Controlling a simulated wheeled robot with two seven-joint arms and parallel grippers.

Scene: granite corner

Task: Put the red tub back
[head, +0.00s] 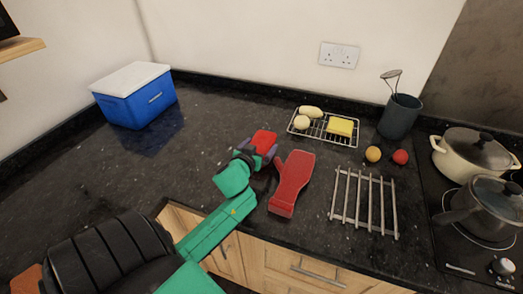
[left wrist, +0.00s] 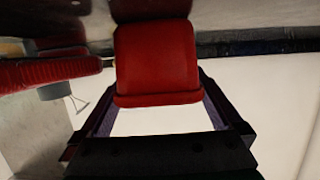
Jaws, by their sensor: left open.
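The red tub (head: 264,138) is on the dark granite counter near the middle of the head view, partly hidden by my left gripper (head: 258,150). In the left wrist view, which looks upside down, the tub (left wrist: 155,58) fills the space ahead of my left gripper (left wrist: 158,103). The two fingers are apart, one toward each side of the tub. I cannot tell whether either finger touches it. My right gripper is not in view.
A red paddle-shaped item (head: 293,180) lies close right of the gripper. A metal trivet (head: 365,200), a wire rack (head: 313,133), a utensil pot (head: 399,118) and a hob with pots (head: 470,150) are further right. A blue cool box (head: 138,104) stands left; counter between is clear.

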